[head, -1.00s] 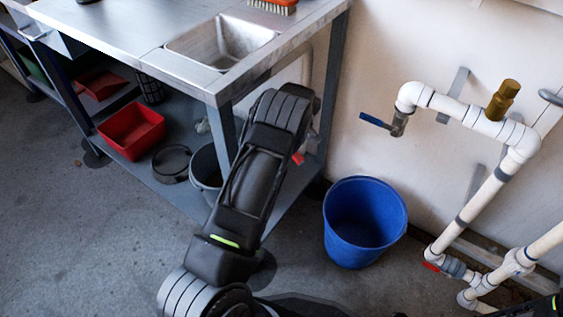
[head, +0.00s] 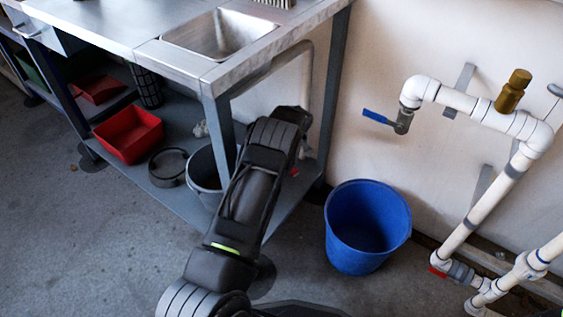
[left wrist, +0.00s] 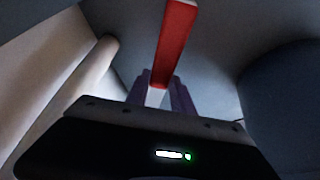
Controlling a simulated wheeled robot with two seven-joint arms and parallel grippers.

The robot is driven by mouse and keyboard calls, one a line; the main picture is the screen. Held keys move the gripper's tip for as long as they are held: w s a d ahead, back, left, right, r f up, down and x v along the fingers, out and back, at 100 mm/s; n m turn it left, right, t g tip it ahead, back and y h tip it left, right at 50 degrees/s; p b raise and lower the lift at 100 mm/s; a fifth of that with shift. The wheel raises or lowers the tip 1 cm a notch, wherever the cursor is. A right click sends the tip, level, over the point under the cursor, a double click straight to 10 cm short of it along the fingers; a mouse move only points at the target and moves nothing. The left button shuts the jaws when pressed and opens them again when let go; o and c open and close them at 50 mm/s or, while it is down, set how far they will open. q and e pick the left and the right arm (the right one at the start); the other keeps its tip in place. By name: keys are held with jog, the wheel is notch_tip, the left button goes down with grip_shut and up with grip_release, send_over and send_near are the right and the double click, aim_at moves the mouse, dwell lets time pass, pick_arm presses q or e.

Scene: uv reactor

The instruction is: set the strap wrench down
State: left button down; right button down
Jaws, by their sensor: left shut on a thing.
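The strap wrench shows in the left wrist view as a red bar with a pale end (left wrist: 175,42), sticking out from between the fingers. My left gripper (left wrist: 158,95) is shut on it. In the head view my left arm reaches to the bench's front right leg, and the gripper itself is hidden behind the arm. A small red bit (head: 293,171) beside the arm's end is probably part of the wrench. Its strap cannot be made out. My right gripper is not in view.
A steel bench (head: 110,22) with a sink (head: 222,36) has a lower shelf (head: 182,205) bearing a red bin (head: 128,134), a dark round pan (head: 168,167) and a grey bucket (head: 203,171). A blue bucket (head: 366,226) stands on the floor, left of white pipes (head: 478,205).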

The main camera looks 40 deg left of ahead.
pick_arm(q)
notch_tip(320, 180, down, 4)
jog(key=shift+f+b, duration=0.1)
jog(key=shift+b, duration=0.65)
jog(key=shift+f, duration=0.1)
jog(key=c, duration=1.1)
grip_release()
jog(key=p+v, duration=0.5)
jog(key=v, duration=0.6)
jog(key=shift+d, duration=0.1)
jog(key=shift+s+d+r+p, duration=0.2)
jog(key=shift+r+p, duration=0.1)
jog(key=shift+r, duration=0.3)
